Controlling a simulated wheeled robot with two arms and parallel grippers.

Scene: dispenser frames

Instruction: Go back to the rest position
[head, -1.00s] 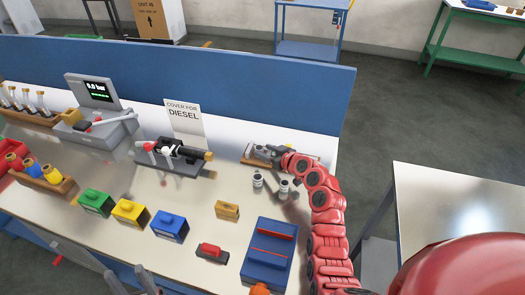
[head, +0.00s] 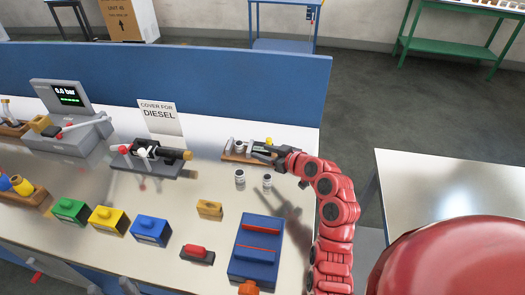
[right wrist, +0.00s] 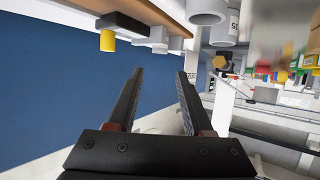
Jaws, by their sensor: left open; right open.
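My right gripper (head: 266,152) is open at the small wooden rack (head: 228,157) near the back right of the bench. The right wrist view also shows my right gripper (right wrist: 160,74) with its two dark fingers apart and nothing between them. In that view a yellow peg (right wrist: 108,41) hangs upside down from the rack at upper left, clear of the fingers. My red right arm (head: 335,210) stretches along the bench's right end. My left gripper (head: 112,286) is at the bottom left edge, at the bench's front, with its fingers apart; most of it is cut off.
Two small white canisters (head: 240,177) stand just in front of my right gripper. A blue case (head: 256,248), a red-topped block (head: 197,254) and a tan block (head: 209,208) lie nearby. A blue panel (head: 170,80) closes the back. A metal table (head: 430,190) stands right.

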